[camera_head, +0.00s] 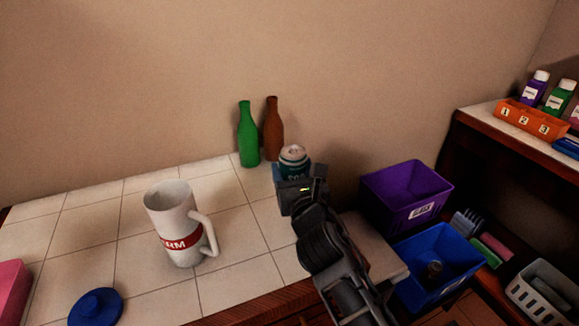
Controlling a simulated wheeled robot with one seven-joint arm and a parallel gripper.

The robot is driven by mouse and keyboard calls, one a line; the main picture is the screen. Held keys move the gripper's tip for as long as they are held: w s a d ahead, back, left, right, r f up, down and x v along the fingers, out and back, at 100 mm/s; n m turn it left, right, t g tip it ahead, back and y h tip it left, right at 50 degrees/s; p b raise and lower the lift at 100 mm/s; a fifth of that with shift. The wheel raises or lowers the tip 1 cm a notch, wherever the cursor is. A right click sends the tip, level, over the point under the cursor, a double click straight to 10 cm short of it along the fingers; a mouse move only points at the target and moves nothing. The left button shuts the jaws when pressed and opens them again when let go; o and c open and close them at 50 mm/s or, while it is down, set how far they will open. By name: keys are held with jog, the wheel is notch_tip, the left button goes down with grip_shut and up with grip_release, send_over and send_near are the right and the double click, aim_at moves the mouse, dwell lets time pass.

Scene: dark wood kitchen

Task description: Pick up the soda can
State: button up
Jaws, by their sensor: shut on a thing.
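The soda can (293,157) is blue-green with a pale top and lettering on its side. It is near the back right of the tiled counter (225,204), in front of two bottles. My gripper (296,180) reaches in from the lower right and is shut on the can. The gripper hides the can's lower part, so I cannot tell whether its base touches the counter.
A green bottle (248,138) and a brown bottle (273,130) stand behind the can. A white mug (177,225) and a blue lid-like disc (96,307) are to the left. Purple (405,195) and blue (440,262) bins are to the right.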

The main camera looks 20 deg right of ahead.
jog(key=s+d+r+p, duration=0.3)
jog(key=s+d+r, duration=0.2)
jog(key=d, duration=0.3)
jog(key=shift+d+r+p, duration=0.35)
jog(key=shift+r+p, duration=0.05)
jog(key=shift+r, duration=0.15)
dwell(0.3)
jog(key=shift+s+d+r, duration=0.15)
jog(key=shift+d+r, duration=0.05)
jog(key=shift+d, duration=0.05)
jog(key=shift+s, duration=0.1)
